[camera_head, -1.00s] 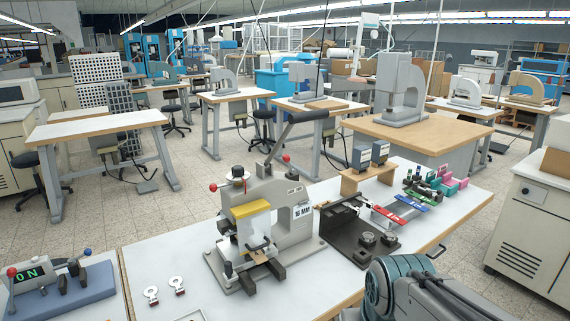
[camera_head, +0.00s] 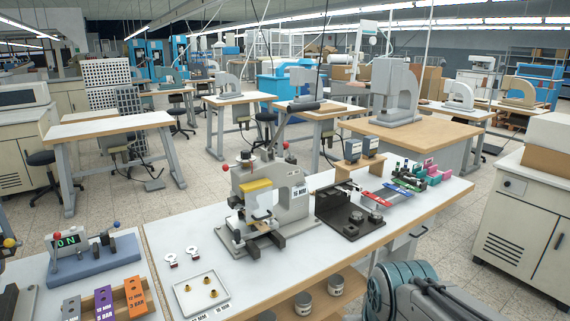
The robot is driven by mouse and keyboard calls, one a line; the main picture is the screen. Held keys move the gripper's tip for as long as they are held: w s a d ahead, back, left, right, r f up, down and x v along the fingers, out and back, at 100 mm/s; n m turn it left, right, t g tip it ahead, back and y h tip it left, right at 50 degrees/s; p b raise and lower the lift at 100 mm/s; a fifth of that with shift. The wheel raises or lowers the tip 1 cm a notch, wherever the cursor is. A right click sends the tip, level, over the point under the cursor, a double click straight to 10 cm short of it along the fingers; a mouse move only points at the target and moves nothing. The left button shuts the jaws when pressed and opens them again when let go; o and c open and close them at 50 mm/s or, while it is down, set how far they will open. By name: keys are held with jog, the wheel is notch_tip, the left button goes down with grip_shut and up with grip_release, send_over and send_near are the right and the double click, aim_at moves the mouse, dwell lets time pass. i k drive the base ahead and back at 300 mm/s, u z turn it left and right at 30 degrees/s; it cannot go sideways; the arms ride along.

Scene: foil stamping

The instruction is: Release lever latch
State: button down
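The stamping press (camera_head: 290,205) stands on the white bench near the middle of the head view. It is grey, with a yellow plate (camera_head: 257,185) at its front. Its grey lever (camera_head: 279,130) rises from the top and leans right, ending in a dark handle. One red knob (camera_head: 285,146) sits by the lever's base, and another red knob (camera_head: 225,167) is at the press's left. I cannot tell which part is the latch or whether it is engaged.
A white tray (camera_head: 184,305) with brass pieces lies before the press. A dark fixture (camera_head: 345,220) stands right of it. Jars sit on a lower shelf.

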aim_at(286, 144)
jog(key=u, duration=0.15)
jog(key=i, duration=1.05)
jog(key=z, duration=0.7)
